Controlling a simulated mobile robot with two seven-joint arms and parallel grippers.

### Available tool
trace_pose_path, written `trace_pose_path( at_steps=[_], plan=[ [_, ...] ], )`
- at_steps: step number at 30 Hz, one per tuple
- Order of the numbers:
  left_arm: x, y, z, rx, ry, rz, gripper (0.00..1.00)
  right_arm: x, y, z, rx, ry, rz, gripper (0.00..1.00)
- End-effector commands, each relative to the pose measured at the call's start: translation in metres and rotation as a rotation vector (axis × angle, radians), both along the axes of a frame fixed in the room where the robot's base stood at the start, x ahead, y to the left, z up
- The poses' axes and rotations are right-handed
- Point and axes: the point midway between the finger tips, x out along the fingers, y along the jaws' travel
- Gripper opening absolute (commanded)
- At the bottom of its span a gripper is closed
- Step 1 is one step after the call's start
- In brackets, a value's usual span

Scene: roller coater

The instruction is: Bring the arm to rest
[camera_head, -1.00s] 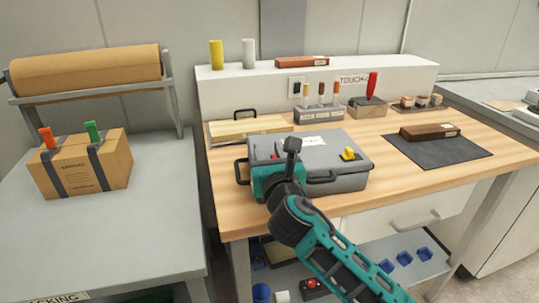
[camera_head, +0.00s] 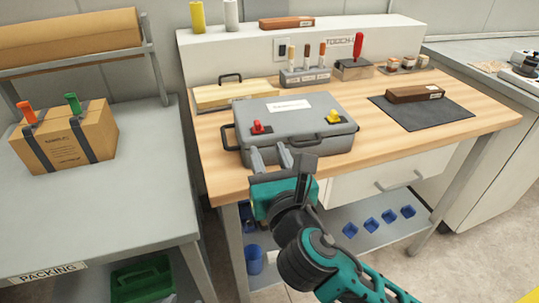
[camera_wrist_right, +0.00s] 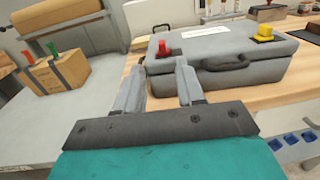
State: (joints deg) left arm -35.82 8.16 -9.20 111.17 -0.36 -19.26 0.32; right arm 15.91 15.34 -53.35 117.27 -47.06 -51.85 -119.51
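My right arm comes in from the lower right of the head view. Its teal and black gripper (camera_head: 271,156) is in front of the workbench's front edge, near the left front of the grey case (camera_head: 290,112). The wrist view shows the gripper's two grey fingers (camera_wrist_right: 158,75) apart, with nothing between them. The case is shut on the wooden bench (camera_head: 225,170), with a red latch (camera_head: 260,127), a yellow latch (camera_head: 333,116) and a front handle. The fingers overlap the case's lower left front in the head view; contact is not visible. My left gripper is not in view.
A packing table (camera_head: 100,215) with a strapped carton (camera_head: 65,138) stands at the left. A dark mat (camera_head: 425,112) holds a brown block (camera_head: 415,94) at the bench's right. Blue bins (camera_head: 370,225) sit on the lower shelf. Open floor shows at the lower right.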

Motion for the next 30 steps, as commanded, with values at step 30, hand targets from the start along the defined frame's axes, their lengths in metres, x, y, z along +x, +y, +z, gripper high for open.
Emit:
trace_pose_path(
  at_steps=[30],
  plan=[
    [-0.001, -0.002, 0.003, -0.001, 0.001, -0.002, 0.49, -0.050, -0.070, -0.170, 1.557, 0.735, -0.319, 0.38]
  ],
)
